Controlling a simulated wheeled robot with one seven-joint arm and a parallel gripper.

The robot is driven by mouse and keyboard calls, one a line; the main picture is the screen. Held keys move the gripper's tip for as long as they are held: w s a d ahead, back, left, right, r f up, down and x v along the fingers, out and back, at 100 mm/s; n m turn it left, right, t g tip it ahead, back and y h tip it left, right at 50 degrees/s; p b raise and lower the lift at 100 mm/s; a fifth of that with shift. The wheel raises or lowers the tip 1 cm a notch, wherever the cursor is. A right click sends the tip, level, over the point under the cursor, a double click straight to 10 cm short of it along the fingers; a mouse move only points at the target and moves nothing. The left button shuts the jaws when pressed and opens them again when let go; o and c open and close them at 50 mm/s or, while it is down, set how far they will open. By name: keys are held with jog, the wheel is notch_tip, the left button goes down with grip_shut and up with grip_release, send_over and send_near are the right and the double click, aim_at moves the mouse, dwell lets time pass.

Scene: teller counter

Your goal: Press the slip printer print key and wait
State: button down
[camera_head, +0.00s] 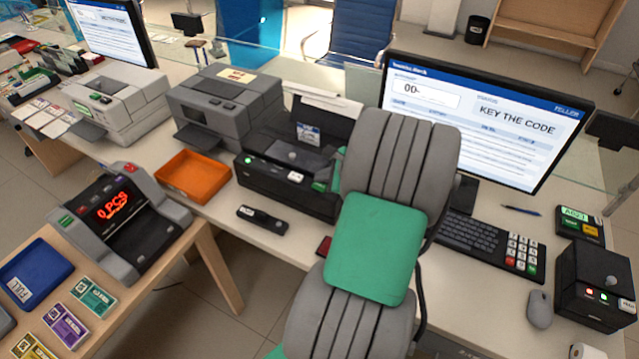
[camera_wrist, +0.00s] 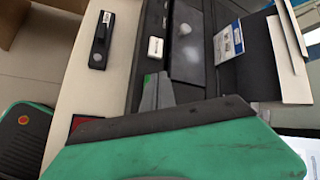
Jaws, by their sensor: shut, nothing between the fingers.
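The slip printer (camera_head: 270,186) is a black box on the counter, with a green light at its left end and paper standing at its back. A small white key (camera_head: 294,177) sits on its front edge; it also shows in the wrist view (camera_wrist: 155,47). A green-and-white key (camera_head: 318,186) is to its right; I cannot read which is the print key. My gripper is mostly hidden by my arm in the head view. In the wrist view my gripper (camera_wrist: 155,88) is shut and empty, its grey fingers over the printer's front edge near the keys. Contact cannot be told.
The monitor (camera_head: 480,120) reads "KEY THE CODE". A keyboard (camera_head: 468,236) and keypad (camera_head: 522,255) lie right of my arm. A grey printer (camera_head: 225,105) and an orange tray (camera_head: 192,177) stand to the left. A black stamp-like item (camera_head: 262,219) lies in front of the slip printer.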

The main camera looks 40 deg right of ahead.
aim_at(322, 188)
jog(key=shift+r, duration=0.1)
notch_tip(322, 188, up, 5)
jog(key=p, duration=0.5)
dwell(0.6)
